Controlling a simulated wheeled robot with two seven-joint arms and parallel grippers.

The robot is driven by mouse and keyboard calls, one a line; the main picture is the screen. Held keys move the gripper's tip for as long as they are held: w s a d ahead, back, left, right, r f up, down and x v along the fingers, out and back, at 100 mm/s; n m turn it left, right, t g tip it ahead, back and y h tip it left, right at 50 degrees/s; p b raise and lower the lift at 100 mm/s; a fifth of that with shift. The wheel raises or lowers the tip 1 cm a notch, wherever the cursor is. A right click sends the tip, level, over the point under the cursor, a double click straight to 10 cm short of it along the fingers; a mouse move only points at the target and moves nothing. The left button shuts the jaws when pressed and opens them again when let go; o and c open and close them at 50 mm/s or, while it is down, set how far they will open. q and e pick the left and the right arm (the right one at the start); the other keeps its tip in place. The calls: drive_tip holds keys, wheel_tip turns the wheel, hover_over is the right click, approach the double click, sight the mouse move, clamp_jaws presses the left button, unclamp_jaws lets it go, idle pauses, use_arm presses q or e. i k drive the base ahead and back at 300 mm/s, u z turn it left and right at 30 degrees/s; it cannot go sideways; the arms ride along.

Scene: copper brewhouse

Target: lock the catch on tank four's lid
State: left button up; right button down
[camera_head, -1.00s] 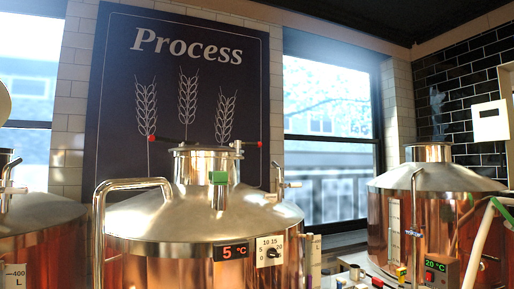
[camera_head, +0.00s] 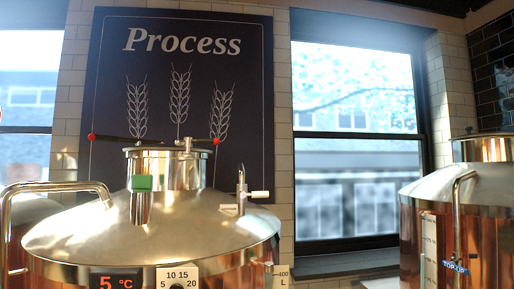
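A copper tank with a domed steel top (camera_head: 90,228) fills the lower left of the head view, its lower body cut off by the frame. A short steel neck (camera_head: 185,170) rises from the dome. A thin dark bar with red ends (camera_head: 113,138) lies across the top of the neck, with a small metal fitting (camera_head: 187,145) on it. A green block (camera_head: 142,183) sits on a metal piece at the front of the neck. I see no tank number, and cannot tell which part is the catch or whether it is locked. Neither gripper is in view.
A curved steel pipe (camera_head: 45,187) stands at the tank's left. A small valve with a white handle (camera_head: 258,194) rises on its right. A red 5 °C display (camera_head: 116,282) and a dial (camera_head: 178,279) are at the bottom. Another tank (camera_head: 480,190) stands at right, beyond a gap.

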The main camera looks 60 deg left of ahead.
sight(207, 141)
drive_tip(key=i, duration=2.05)
drive_tip(key=u, duration=4.05)
drive_tip(key=i, duration=1.65)
drive_tip(key=z, duration=0.35)
